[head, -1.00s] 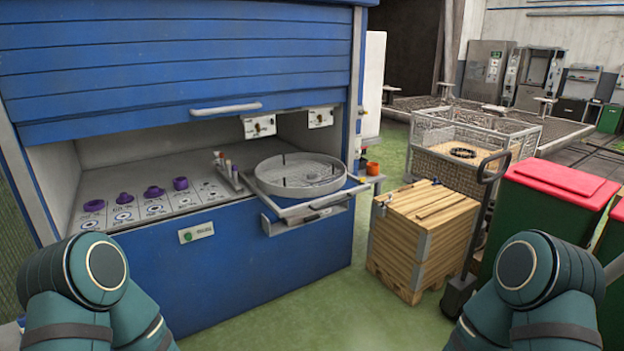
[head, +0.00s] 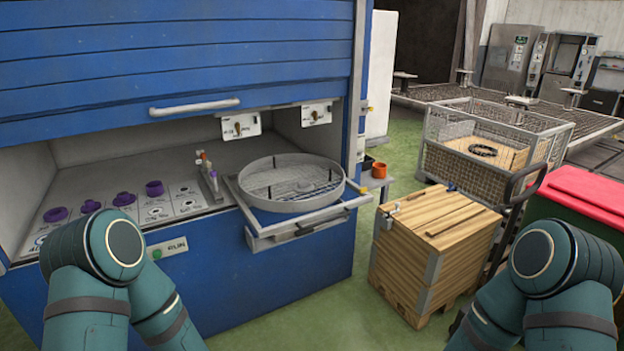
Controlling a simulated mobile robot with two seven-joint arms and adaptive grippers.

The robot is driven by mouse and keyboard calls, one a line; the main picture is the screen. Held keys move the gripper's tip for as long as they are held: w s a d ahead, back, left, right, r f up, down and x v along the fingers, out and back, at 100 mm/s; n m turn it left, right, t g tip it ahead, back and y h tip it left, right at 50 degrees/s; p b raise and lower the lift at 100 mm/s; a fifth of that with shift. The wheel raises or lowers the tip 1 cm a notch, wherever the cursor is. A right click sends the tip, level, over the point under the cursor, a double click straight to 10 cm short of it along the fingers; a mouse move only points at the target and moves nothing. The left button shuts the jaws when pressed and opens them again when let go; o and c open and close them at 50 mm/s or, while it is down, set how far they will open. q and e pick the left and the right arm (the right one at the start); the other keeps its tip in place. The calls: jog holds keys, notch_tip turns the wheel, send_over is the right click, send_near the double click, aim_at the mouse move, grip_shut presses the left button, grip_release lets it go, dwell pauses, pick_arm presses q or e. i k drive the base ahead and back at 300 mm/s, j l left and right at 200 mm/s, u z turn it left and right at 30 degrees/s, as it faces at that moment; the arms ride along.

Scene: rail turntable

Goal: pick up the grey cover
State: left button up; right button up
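I cannot make out a thing that is clearly the grey cover. A round grey basket-like tray (head: 262,203) with a low rim and a mesh floor sits on a pull-out frame (head: 318,221) at the front of the blue cabinet. Short dark posts stand up inside it. My two arms show at the bottom left and bottom right. Neither gripper is in the picture, so what they hold is hidden.
The blue cabinet (head: 200,285) has a raised shutter and several purple parts (head: 154,188) on its worktop. A wooden crate (head: 440,225) stands right of it, with a wire cage (head: 440,160) behind. A red-lidded bin (head: 580,195) is at right. Green floor lies between cabinet and crate.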

aim_at(306, 186)
jog(key=i+l, duration=0.2)
jog(key=i, duration=0.2)
jog(key=i+l, duration=0.45)
jog(key=i, duration=0.3)
